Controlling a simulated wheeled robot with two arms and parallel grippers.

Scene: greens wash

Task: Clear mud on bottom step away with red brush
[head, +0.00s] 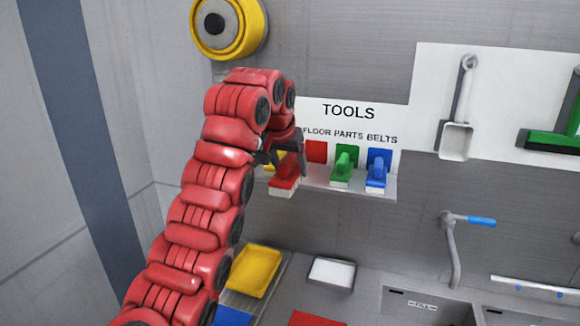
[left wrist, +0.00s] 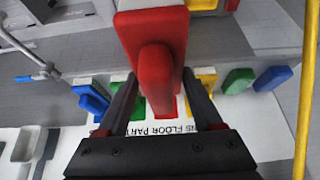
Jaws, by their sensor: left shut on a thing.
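The red brush (head: 285,178), with pale bristles underneath, is at the left end of the small tool shelf, in front of it. My left gripper (head: 283,152) is shut on its handle. In the left wrist view the red brush (left wrist: 155,65) sits between the two dark fingers of my left gripper (left wrist: 160,82). I cannot tell for sure whether it is clear of the shelf. The bottom step and the mud are not in view. My right gripper is not in view.
A green brush (head: 344,164) and a blue brush (head: 377,168) stand on the shelf (head: 360,189) to the right; a yellow one (head: 274,160) is partly hidden by my gripper. Below are a yellow tray (head: 254,270), a white block (head: 331,272) and a sink (head: 425,308) with a tap (head: 453,245).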

